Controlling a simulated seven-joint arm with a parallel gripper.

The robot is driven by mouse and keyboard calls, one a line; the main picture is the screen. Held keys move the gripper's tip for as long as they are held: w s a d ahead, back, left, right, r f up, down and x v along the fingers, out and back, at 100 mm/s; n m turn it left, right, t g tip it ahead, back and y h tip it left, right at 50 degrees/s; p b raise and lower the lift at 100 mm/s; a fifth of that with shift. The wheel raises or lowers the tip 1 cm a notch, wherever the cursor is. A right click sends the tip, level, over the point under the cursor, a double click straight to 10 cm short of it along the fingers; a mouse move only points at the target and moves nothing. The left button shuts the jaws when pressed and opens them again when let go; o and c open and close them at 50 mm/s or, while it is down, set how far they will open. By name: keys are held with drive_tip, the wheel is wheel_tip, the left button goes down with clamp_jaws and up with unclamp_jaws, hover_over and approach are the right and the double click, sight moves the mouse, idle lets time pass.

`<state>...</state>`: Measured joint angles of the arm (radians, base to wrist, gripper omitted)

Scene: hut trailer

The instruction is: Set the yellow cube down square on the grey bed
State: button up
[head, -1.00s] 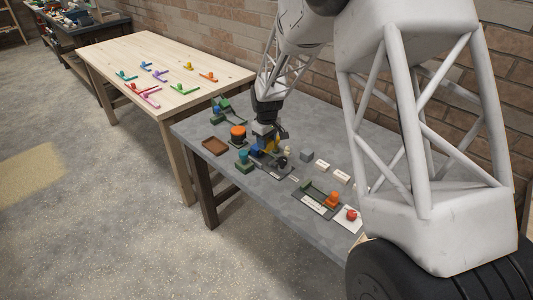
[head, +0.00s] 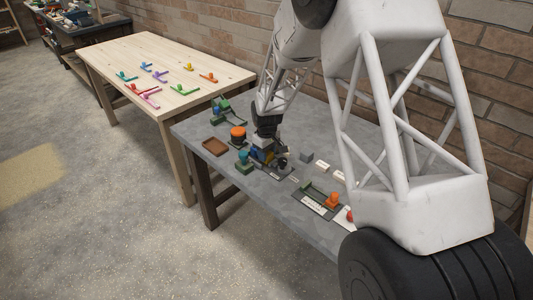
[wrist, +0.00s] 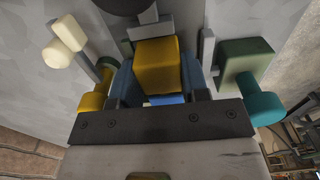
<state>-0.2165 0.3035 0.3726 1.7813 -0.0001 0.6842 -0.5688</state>
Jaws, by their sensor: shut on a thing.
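The yellow cube (wrist: 158,62) is between the fingers of my gripper (wrist: 157,82) in the wrist view, and the gripper is shut on it. In the head view my gripper (head: 264,150) is low over the grey table, with a small patch of yellow under it. A dark grey base plate (head: 281,173) shows beside and below the gripper. The grey bed itself is mostly hidden by the gripper and cube. I cannot tell whether the cube touches it or sits square.
A green block with a teal knob (wrist: 262,105) stands close right of the fingers in the wrist view. A cream-knobbed part (wrist: 62,45) is at left. An orange-topped dark cylinder (head: 238,135) and a brown tray (head: 215,146) lie left of the gripper in the head view.

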drive_tip(key=shift+f, duration=0.15)
drive_tip(key=o, duration=0.9)
wheel_tip(320, 180, up, 12)
idle(0.7)
idle(0.5)
